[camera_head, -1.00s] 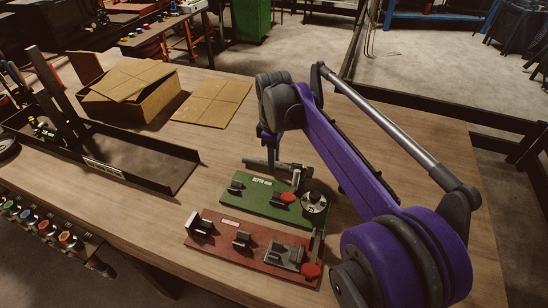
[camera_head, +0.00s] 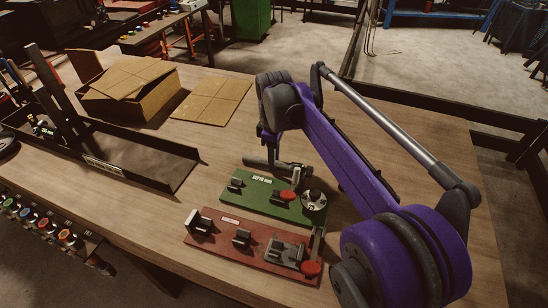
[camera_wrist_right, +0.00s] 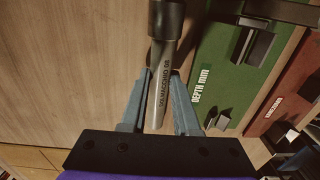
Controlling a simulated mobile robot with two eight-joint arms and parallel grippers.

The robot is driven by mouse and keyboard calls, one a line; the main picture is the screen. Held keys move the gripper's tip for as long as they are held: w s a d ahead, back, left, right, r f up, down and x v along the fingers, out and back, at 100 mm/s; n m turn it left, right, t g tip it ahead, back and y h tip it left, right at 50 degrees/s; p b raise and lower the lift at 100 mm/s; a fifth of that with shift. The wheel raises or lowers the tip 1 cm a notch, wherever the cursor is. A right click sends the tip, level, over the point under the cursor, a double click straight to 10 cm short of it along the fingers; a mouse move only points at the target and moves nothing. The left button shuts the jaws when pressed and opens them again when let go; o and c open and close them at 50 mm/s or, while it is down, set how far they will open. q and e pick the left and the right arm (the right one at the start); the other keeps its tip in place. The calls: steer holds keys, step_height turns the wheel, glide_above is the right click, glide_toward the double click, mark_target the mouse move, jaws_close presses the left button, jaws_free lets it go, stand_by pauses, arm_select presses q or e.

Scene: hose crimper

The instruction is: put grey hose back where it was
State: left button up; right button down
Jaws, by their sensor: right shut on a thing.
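The grey hose (camera_wrist_right: 160,98) is a grey tube with printed lettering and a dark collar at its upper end in the right wrist view. My right gripper (camera_wrist_right: 162,76) is shut on it, one blue-grey finger on each side. The hose is beside the green board (camera_wrist_right: 206,65), over bare wood. In the head view a grey length (camera_head: 255,162) shows at the far edge of the green board, below my right wrist; the fingers are hard to make out there. Whether the hose touches the table is unclear. My left gripper is out of view.
A red board (camera_head: 215,240) with blocks and a red knob lies nearer than the green one. A long dark tray (camera_head: 150,178) with upright posts stands left. A cardboard box (camera_head: 135,98) and flat cardboard (camera_head: 212,100) lie behind. Bare tabletop separates tray and boards.

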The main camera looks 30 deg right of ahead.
jaws_free()
steer(key=shift+f, duration=0.1)
stand_by(0.4)
steer(key=shift+c, duration=0.2)
stand_by(0.4)
steer(key=shift+o, duration=0.2)
steer(key=shift+r+p, duration=0.3)
steer(key=shift+r, duration=0.05)
steer(key=shift+s+a+r+p, duration=0.15)
steer(key=shift+r+p, duration=0.2)
steer(key=shift+r, duration=0.3)
steer(key=shift+w+r+p, duration=0.2)
steer(key=shift+r+p, duration=0.2)
steer(key=shift+r, duration=0.05)
steer(key=shift+r+p, duration=1.65)
steer(key=shift+r, duration=0.95)
